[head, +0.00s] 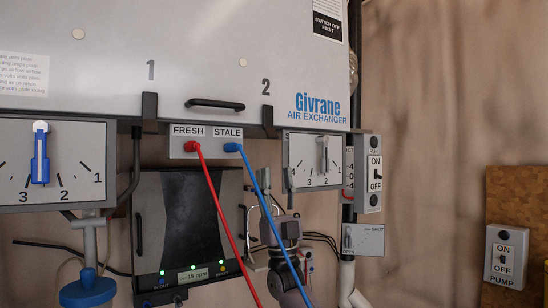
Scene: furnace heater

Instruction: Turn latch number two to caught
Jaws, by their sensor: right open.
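Latch number two (268,117) is a small black upright bar at the lower edge of the grey cover (200,60), just under the printed "2". Its lower end reaches the cover's bottom edge, beside the STALE label. Latch number one (149,112) is a similar black upright bar under the "1". My right gripper (264,212) is open, small in view, well below latch two and apart from it. It is in front of the wall by the dark panel, partly crossed by the blue cable. My left gripper is out of view.
A red cable (218,205) and a blue cable (262,195) run down from the FRESH/STALE sockets, close to my right arm. A dial box (300,150) is right of latch two. A black handle (215,104) is on the cover between the latches.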

